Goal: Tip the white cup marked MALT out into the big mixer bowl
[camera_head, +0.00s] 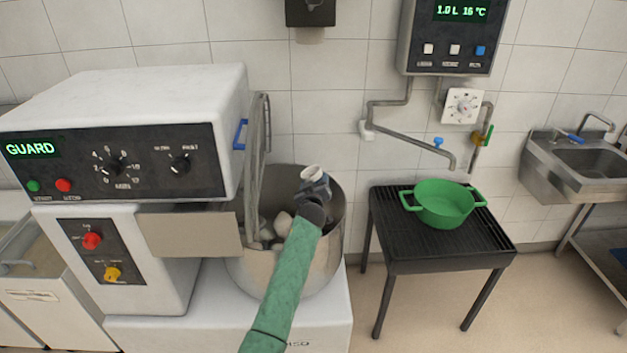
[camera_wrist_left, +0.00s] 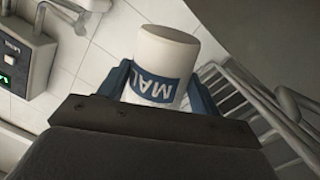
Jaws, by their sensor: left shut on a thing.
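The white cup marked MALT (camera_wrist_left: 168,55) is between the fingers of my left gripper (camera_wrist_left: 160,88), which is shut on it. Its blue label shows part of the word, upside down in the wrist view. In the head view the cup (camera_head: 313,173) is small and tilted, above the opening of the big mixer bowl (camera_head: 328,262). My left gripper (camera_head: 314,187) and green-sleeved arm reach over the bowl's front rim. Pale lumps (camera_head: 283,224) lie in the bowl; the arm hides part of them. My right gripper is out of view.
The mixer (camera_head: 130,90) stands left of the bowl, its display reading GUARD. A wire guard (camera_head: 257,150) stands upright at the bowl's left side. A green pot (camera_head: 443,208) is on a black rack table (camera_head: 440,255) at right, below a water tap (camera_head: 420,140).

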